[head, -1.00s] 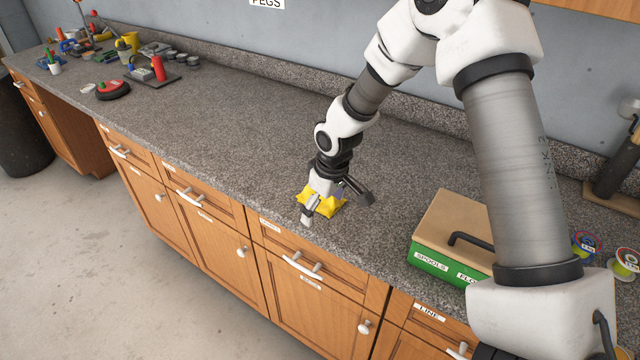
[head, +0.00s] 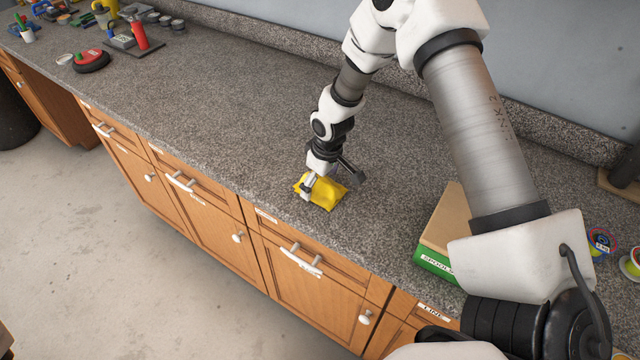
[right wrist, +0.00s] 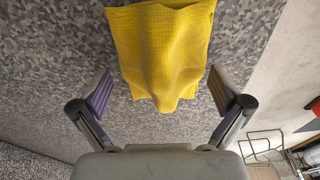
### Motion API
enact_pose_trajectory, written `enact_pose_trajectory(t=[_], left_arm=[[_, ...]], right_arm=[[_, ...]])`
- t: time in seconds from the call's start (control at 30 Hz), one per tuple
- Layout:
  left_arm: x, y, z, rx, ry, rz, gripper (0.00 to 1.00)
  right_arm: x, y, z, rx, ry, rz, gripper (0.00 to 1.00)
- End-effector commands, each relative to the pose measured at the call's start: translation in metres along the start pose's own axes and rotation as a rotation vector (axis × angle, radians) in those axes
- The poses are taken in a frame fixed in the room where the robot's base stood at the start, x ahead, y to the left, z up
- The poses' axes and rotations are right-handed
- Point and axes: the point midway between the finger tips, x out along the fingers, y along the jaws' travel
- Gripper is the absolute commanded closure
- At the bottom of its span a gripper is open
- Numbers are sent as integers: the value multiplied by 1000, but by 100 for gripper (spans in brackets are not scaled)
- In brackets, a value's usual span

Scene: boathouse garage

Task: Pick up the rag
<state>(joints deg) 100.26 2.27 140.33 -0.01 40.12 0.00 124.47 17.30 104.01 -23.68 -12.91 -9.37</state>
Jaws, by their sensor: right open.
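The yellow rag (head: 323,191) lies crumpled on the grey speckled countertop (head: 235,120), near its front edge. My right gripper (head: 328,183) is low over the rag in the head view and hides part of it. In the right wrist view the rag (right wrist: 168,55) has a raised fold that points toward the gripper. The two fingers of the right gripper (right wrist: 160,92) are spread wide on either side of the fold, with visible gaps, and nothing is held. My left gripper is in neither view.
A green box with a tan lid (head: 445,225) stands right of the rag, partly behind my right arm. Line spools (head: 602,243) lie at the far right. Tools and a red bottle (head: 139,33) stand at the far left. The counter between is clear.

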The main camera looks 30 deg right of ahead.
Motion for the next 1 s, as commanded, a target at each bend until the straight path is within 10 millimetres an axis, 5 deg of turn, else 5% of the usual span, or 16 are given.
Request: enact_pose_trajectory(t=[0.03,0.17,0.63,0.77,1.0], left_arm=[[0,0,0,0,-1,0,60],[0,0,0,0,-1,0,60],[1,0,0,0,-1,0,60],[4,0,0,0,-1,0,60],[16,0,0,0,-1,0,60]], right_arm=[[0,0,0,0,0,0,11],[0,0,0,0,0,0,54],[1,0,1,0,-1,-1,63],[-2,0,0,1,0,-1,100],[-27,0,-5,1,3,0,100]])
